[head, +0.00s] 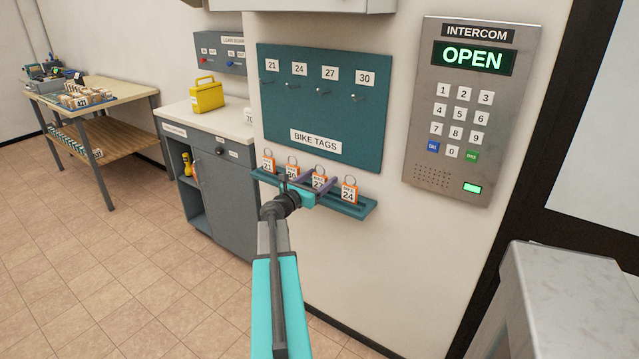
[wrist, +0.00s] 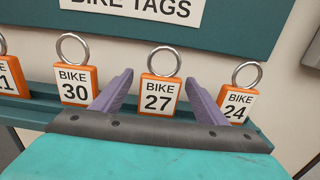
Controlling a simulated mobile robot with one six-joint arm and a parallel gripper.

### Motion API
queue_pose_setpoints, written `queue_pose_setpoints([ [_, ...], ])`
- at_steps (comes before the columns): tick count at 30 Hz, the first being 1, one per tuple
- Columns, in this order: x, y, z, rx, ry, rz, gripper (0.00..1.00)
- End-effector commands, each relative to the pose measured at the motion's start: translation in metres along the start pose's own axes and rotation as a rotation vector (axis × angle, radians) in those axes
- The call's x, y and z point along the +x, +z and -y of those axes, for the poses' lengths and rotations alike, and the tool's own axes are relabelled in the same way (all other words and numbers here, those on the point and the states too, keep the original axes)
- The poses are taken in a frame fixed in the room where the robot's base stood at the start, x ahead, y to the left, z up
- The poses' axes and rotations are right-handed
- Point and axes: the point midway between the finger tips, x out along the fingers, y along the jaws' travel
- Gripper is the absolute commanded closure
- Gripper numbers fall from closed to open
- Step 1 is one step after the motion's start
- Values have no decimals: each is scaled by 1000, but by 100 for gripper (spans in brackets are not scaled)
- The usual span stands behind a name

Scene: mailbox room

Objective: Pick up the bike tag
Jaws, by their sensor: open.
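Several orange bike tags with metal rings stand in a row on a teal ledge (head: 362,210) under the bike tag board. In the wrist view, tag 27 (wrist: 159,97) stands between my open purple fingers, with tag 30 (wrist: 76,87) to the left and tag 24 (wrist: 238,105) to the right. Tag 21 (head: 267,164) is at the left end in the head view. My gripper (wrist: 160,92) is open and holds nothing. Its right finger is close to tag 24 and its left finger close to tag 30; whether they touch, I cannot tell.
The teal board (head: 318,108) above has empty hooks labelled 21, 24, 27 and 30. An intercom (head: 470,112) reading OPEN is on the wall at right. A grey cabinet (head: 222,190) with a yellow box (head: 206,95) stands left; a marble-topped counter (head: 570,300) is at lower right.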

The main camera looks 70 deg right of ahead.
Motion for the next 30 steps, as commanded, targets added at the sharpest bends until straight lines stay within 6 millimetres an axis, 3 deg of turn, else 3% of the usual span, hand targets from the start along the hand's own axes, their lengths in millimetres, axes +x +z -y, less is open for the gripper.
queue_pose_setpoints([
  [17,1,0,0,0,0,0,33],
  [25,1,0,0,0,0,0,77],
  [30,1,0,0,0,0,0,77],
])
